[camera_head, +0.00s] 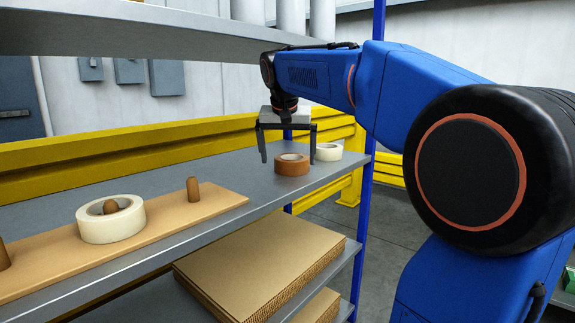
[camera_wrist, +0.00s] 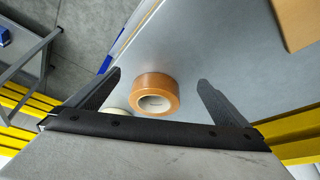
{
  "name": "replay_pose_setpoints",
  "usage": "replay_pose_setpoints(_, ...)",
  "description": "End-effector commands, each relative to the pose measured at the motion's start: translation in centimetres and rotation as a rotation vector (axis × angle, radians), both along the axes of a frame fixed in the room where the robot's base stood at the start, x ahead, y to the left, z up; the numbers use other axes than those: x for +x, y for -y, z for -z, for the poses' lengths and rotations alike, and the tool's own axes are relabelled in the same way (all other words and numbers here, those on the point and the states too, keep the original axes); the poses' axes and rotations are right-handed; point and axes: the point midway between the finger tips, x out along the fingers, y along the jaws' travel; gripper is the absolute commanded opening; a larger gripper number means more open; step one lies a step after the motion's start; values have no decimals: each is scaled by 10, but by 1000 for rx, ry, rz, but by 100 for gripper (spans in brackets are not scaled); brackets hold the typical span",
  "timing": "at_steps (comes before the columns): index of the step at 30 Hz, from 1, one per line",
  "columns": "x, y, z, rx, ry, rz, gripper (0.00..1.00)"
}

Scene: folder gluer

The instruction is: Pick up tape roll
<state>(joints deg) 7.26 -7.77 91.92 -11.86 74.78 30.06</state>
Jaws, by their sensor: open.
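A brown tape roll (camera_head: 292,168) lies flat on the grey shelf (camera_head: 225,170). A white tape roll (camera_head: 329,156) lies just right of and behind it. A larger white tape roll (camera_head: 110,231) sits around a peg on a wooden board. My gripper (camera_head: 289,160) is open and points down over the brown roll, with a finger to each side. In the wrist view the brown roll (camera_wrist: 155,82) shows between the two fingertips (camera_wrist: 160,78), with no contact visible. The smaller white roll (camera_wrist: 114,113) is partly hidden behind the gripper there.
The wooden board (camera_head: 225,197) with upright pegs (camera_head: 193,190) takes up the shelf's front left. A grey upper shelf (camera_head: 150,35) hangs above. A blue post (camera_head: 368,185) stands at the right end. Stacked cardboard (camera_head: 260,260) lies below. Yellow rails (camera_head: 130,140) run behind.

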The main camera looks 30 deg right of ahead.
Motion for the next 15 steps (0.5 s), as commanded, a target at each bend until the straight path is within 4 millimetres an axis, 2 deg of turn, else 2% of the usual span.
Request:
replay_pose_setpoints(9, 45, 33, 1, -1, -2, 2, 100)
replay_pose_setpoints(15, 64, 47, 0, 0, 0, 1, 100)
